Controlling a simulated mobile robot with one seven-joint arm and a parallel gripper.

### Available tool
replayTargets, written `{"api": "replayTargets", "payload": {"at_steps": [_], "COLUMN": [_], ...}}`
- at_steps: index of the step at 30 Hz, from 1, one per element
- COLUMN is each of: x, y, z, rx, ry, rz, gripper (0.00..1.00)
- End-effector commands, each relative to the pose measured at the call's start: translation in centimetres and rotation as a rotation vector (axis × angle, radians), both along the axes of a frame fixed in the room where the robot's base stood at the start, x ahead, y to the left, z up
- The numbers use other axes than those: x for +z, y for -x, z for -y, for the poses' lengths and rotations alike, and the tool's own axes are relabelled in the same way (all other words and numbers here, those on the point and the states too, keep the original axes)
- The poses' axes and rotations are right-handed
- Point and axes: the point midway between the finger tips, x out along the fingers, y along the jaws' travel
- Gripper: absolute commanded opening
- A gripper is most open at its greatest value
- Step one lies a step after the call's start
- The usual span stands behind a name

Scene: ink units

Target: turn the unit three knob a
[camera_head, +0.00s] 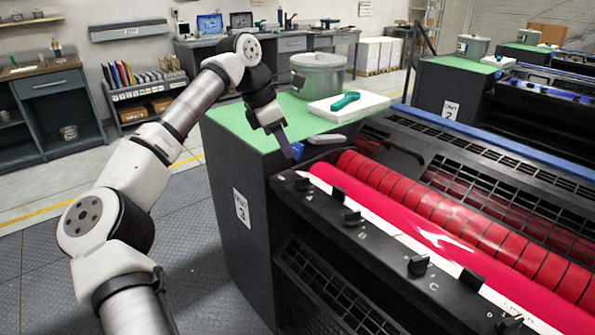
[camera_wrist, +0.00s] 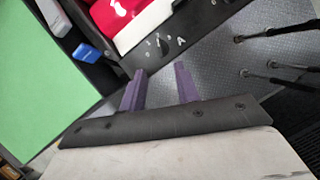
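Unit three (camera_head: 242,208) is the nearest press, with a green top and a black front rail. Knob A (camera_head: 302,183) is a small black knob at the left end of that rail. In the wrist view knob A (camera_wrist: 167,47) shows beside a white letter A and small dial marks. My gripper (camera_head: 292,154) hangs above the rail's left end, close to knob A. In the wrist view my gripper (camera_wrist: 159,69) has its two purple fingers apart, with nothing between them. The knob lies just beyond the fingertips, and I see no contact.
More knobs, such as knob B (camera_head: 352,218) and knob C (camera_head: 418,266), sit along the rail. Red rollers (camera_head: 440,205) lie behind the rail.

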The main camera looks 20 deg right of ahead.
Motion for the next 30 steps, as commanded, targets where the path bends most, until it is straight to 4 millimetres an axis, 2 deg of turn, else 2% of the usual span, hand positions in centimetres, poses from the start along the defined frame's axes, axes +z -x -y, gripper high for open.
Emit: {"api": "replayTargets", "payload": {"at_steps": [3, 9, 15, 26, 27, 30], "x": [-2.5, -6.0, -8.3, -8.9, -8.9, -8.9], "y": [0.1, 0.3, 0.3, 0.3, 0.3, 0.3], "z": [1.1, 2.6, 3.5, 3.8, 3.7, 3.7], "rx": [-0.001, 0.001, 0.001, 0.002, 0.002, 0.002], "ry": [0.001, 0.002, 0.001, 0.002, 0.002, 0.002], "rz": [-0.003, -0.001, 0.0, 0.001, 0.001, 0.001], "gripper": [0.32, 0.32, 0.32, 0.32, 0.3, 0.17]}}
